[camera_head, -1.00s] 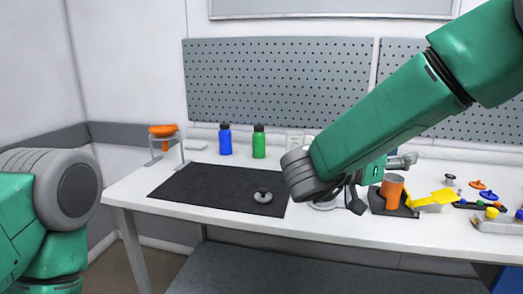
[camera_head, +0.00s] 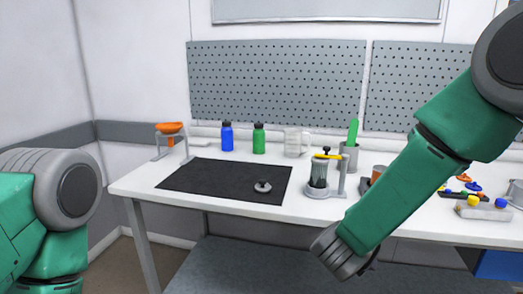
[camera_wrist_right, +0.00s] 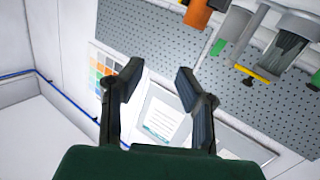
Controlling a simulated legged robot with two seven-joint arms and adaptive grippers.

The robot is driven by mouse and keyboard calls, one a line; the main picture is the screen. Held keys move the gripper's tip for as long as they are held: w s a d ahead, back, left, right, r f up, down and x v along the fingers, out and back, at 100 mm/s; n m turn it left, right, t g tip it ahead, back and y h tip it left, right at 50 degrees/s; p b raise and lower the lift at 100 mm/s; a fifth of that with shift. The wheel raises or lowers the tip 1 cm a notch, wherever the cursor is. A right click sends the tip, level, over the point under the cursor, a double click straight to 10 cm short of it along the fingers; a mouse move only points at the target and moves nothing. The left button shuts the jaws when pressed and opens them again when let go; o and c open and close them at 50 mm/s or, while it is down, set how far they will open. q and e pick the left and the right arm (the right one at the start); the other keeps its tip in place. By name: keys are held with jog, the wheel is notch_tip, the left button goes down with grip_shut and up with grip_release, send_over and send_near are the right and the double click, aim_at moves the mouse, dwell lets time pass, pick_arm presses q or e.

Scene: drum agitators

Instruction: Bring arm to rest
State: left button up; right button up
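My right arm (camera_head: 415,175) comes in from the upper right in the head view and slants down to the left. Its wrist end hangs at the table's front edge, and the gripper there is hidden behind the wrist. In the right wrist view my right gripper (camera_wrist_right: 154,92) has its two dark fingers apart with nothing between them. My left arm (camera_head: 50,215) shows at the left edge of the head view, bent beside the table. The left gripper is out of view.
A white table (camera_head: 140,185) carries a black mat (camera_head: 215,178) with a grey disc (camera_head: 262,187). A blue bottle (camera_head: 227,138), a green bottle (camera_head: 259,139), a glass jug (camera_head: 296,143), an agitator stand (camera_head: 324,175) and an orange-topped stand (camera_head: 170,129) stand there.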

jog(key=s+f+n+g+y, duration=0.25)
jog(key=s+f+y, duration=0.3)
jog(key=f, duration=0.65)
jog(key=s+f+n+g+y, duration=0.1)
jog(key=s+f+n+y, duration=0.3)
jog(key=s+f, duration=0.55)
jog(key=s+f+g, duration=0.2)
jog(key=s+f, duration=0.2)
jog(key=s, duration=0.3)
jog(key=s+d+f+n+g+y, duration=0.1)
jog(key=s+f+g, duration=0.2)
jog(key=s, duration=0.5)
jog(key=s+f+g+y, duration=0.1)
jog(key=s+f+g, duration=0.2)
jog(key=s, duration=0.4)
jog(key=shift+s+d+f+n, duration=0.15)
jog(key=shift+s+f+n, duration=0.25)
jog(key=shift+f, duration=0.5)
jog(key=shift+y, duration=0.25)
